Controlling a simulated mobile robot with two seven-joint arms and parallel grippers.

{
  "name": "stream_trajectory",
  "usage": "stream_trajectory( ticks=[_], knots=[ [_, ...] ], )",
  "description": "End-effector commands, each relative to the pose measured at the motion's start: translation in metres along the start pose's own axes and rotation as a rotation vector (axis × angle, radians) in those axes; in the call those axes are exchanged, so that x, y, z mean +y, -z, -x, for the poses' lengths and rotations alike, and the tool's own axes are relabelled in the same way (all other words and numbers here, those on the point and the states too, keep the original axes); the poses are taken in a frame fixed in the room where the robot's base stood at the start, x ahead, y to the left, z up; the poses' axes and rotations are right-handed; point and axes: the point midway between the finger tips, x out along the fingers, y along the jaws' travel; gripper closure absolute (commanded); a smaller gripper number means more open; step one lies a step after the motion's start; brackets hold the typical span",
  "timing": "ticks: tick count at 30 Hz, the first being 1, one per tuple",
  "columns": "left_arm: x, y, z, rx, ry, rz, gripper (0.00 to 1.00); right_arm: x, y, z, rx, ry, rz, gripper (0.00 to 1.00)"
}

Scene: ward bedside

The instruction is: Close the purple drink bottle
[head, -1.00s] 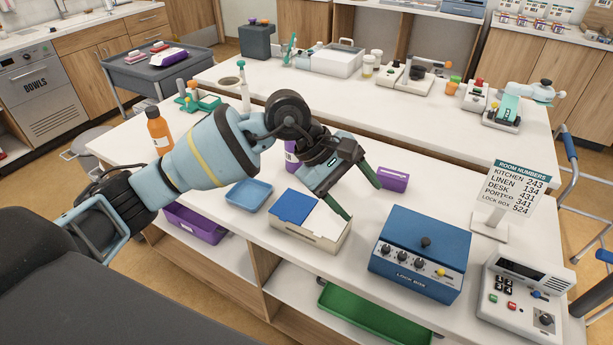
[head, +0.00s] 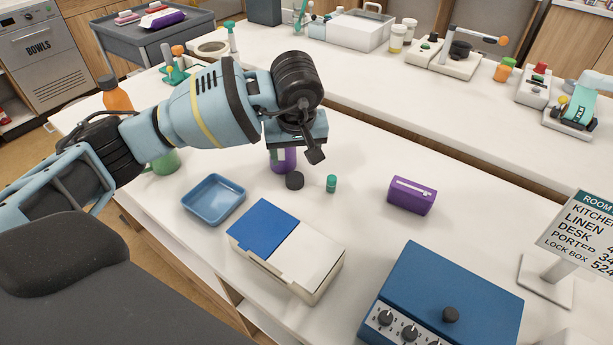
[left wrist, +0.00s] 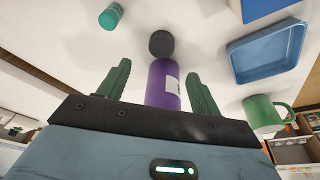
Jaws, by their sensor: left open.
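The purple drink bottle (head: 284,160) stands on the white counter, its top hidden behind my left gripper in the head view. A dark round cap (head: 294,180) lies on the counter just in front of it. In the left wrist view the bottle (left wrist: 163,84) shows between the two green fingers of my left gripper (left wrist: 155,72), with the cap (left wrist: 161,43) beyond its lower end. These fingers are apart; I cannot tell how near they are to the bottle. In the head view my left gripper (head: 296,132) is above the bottle, fingers hidden. My right gripper is not in view.
A small green cylinder (head: 331,183) stands right of the cap. A blue tray (head: 213,200), a blue-and-white box (head: 285,250) and a purple box (head: 411,195) are nearby. A green mug (left wrist: 267,113) is near the tray. The blue lock box (head: 450,295) is at front right.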

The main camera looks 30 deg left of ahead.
Motion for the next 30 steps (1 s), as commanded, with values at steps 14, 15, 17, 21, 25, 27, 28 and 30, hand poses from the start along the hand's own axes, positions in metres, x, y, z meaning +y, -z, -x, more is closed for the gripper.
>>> stream_trajectory(
  ticks=[14, 15, 17, 21, 25, 27, 28, 30],
  knots=[
    [0.0, -0.001, -0.007, -0.004, 0.0, 0.001, 0.35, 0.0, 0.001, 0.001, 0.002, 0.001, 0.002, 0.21],
    [0.0, -0.002, -0.011, -0.004, 0.0, 0.001, 0.35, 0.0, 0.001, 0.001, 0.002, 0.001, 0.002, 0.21],
    [0.0, -0.002, -0.017, -0.004, 0.001, 0.0, 0.35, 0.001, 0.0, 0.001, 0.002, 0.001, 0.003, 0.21],
    [0.0, -0.002, -0.029, -0.005, 0.0, 0.0, 0.35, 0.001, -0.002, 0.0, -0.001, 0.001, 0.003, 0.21],
    [0.0, -0.002, -0.029, -0.003, -0.001, 0.0, 0.35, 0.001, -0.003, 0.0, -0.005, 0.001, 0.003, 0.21],
    [0.0, -0.002, -0.029, -0.003, -0.001, 0.0, 0.35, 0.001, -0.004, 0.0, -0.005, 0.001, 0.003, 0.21],
    [0.0, -0.002, -0.029, -0.003, -0.001, 0.0, 0.35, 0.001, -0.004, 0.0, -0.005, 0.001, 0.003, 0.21],
    [0.0, -0.002, -0.03, -0.004, 0.0, 0.0, 0.35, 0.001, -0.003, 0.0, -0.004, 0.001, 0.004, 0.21]
  ],
)
